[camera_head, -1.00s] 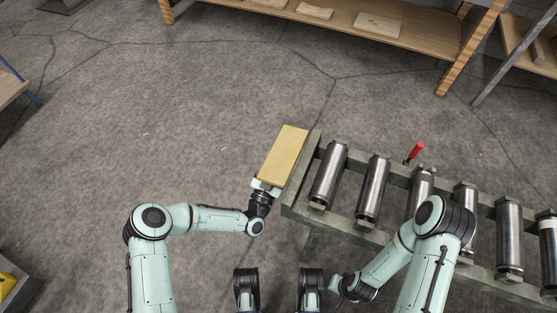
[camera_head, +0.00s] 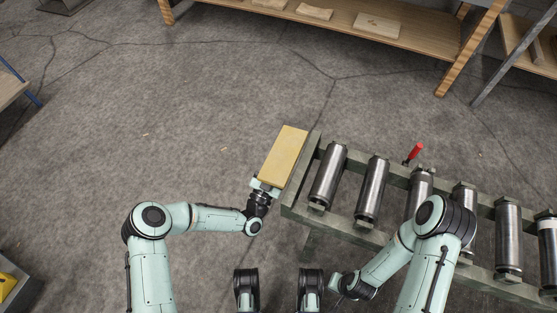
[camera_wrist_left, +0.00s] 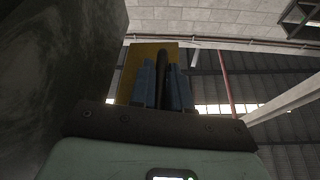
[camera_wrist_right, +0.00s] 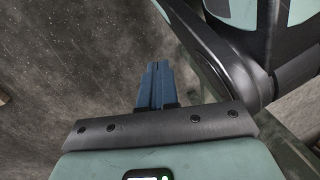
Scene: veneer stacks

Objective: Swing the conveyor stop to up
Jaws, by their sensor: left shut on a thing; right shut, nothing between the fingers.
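A flat yellow plate (camera_head: 284,155), apparently the conveyor stop, is beside the left end of the roller conveyor (camera_head: 298,213). Its hinge is hidden, and I cannot tell its exact tilt. My left gripper (camera_head: 265,185) is at the plate's near end. In the left wrist view its blue fingers (camera_wrist_left: 162,85) are shut on a dark bar (camera_wrist_left: 163,62) in front of the yellow plate (camera_wrist_left: 130,72). My right gripper (camera_head: 335,283) is near the conveyor's front side; in the right wrist view its fingers (camera_wrist_right: 155,85) are shut and empty.
A red-handled lever (camera_head: 414,152) stands on the conveyor's far rail. Several steel rollers (camera_head: 328,176) fill the conveyor. A wooden shelf (camera_head: 330,30) with boards stands at the back. The floor (camera_head: 150,110) left of the plate is clear.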

